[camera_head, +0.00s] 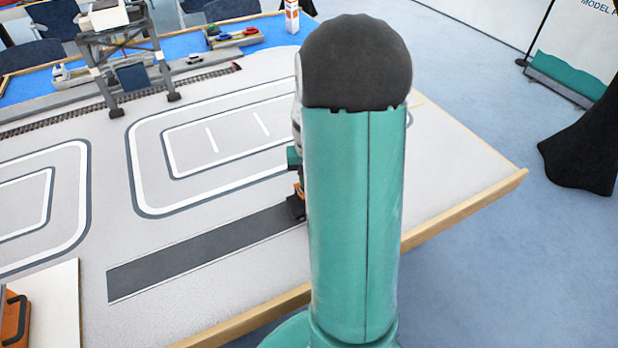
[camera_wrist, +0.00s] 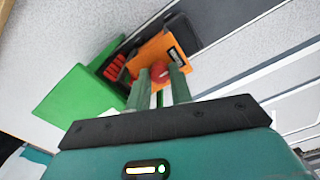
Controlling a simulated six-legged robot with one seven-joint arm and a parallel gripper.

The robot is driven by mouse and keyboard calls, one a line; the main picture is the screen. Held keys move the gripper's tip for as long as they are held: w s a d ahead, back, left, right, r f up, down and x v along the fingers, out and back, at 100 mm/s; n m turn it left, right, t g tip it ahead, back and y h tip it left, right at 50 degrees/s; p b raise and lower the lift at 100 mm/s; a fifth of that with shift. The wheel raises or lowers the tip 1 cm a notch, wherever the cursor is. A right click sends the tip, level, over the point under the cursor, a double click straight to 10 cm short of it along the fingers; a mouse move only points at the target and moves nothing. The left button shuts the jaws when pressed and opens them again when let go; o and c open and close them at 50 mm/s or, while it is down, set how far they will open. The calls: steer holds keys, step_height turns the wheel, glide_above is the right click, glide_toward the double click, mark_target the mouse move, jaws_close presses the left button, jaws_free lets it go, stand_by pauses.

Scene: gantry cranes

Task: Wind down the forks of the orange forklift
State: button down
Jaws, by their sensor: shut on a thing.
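The orange forklift (camera_wrist: 180,50) is in the upper middle of the wrist view, with dark parts on its left side. A round red knob (camera_wrist: 160,73) is on its near face. My gripper (camera_wrist: 162,76) is shut on the red knob, one green finger on each side of it. The forks cannot be made out clearly. In the head view only a small orange part of the forklift (camera_head: 299,188) shows beside my teal arm, which hides the rest of it and my gripper.
A dark strip (camera_head: 190,258) runs along the table. A gantry crane (camera_head: 122,65) stands on rails at the back left. The table's wooden edge (camera_head: 465,208) is to the right.

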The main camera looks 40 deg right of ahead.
steer(key=c, duration=1.2)
jaws_free()
steer(key=shift+c, duration=0.2)
step_height(320, 180, up, 14)
